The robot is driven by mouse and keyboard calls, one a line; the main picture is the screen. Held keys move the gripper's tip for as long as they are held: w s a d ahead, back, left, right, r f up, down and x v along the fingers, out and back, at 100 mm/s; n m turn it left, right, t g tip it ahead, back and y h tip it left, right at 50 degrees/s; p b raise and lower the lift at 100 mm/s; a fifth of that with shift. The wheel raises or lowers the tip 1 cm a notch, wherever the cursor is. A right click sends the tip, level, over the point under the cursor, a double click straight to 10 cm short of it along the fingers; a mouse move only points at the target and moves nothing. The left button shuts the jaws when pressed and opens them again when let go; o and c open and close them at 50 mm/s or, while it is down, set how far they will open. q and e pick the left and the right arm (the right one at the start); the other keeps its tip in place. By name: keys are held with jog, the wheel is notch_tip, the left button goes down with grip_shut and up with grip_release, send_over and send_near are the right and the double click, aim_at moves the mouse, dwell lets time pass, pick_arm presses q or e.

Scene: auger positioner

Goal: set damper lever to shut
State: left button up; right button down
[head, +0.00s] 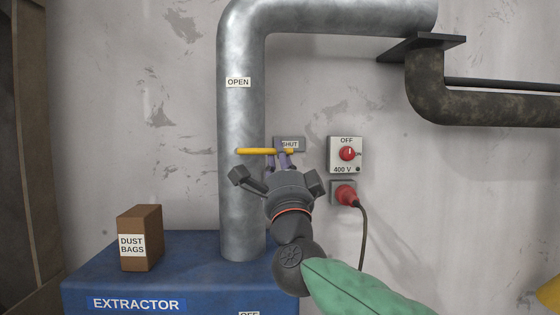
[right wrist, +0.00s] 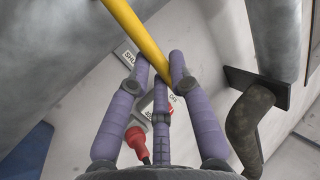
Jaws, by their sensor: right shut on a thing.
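The damper lever (head: 256,151) is a yellow bar on the vertical grey duct (head: 241,190). In the head view it lies level and points right, its tip in front of the SHUT label (head: 290,144). The OPEN label (head: 238,82) is higher on the duct. My right gripper (head: 285,160) is at the lever's right end, its purple fingers shut on it. In the right wrist view the yellow lever (right wrist: 140,35) runs diagonally between the fingers of the gripper (right wrist: 160,70). The fingers partly hide the lever's end. My left gripper is not in view.
A blue extractor (head: 85,270) stands below, with a brown dust bags box (head: 140,240) on top. Right of the lever are a switch box with a red knob (head: 347,154) and a red plug (head: 345,195) with a hanging cable. A dark pipe (head: 430,95) is at upper right.

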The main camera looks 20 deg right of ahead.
jog(key=c, duration=1.1)
grip_release()
jog(key=shift+w, duration=0.1)
jog(key=v, duration=1.2)
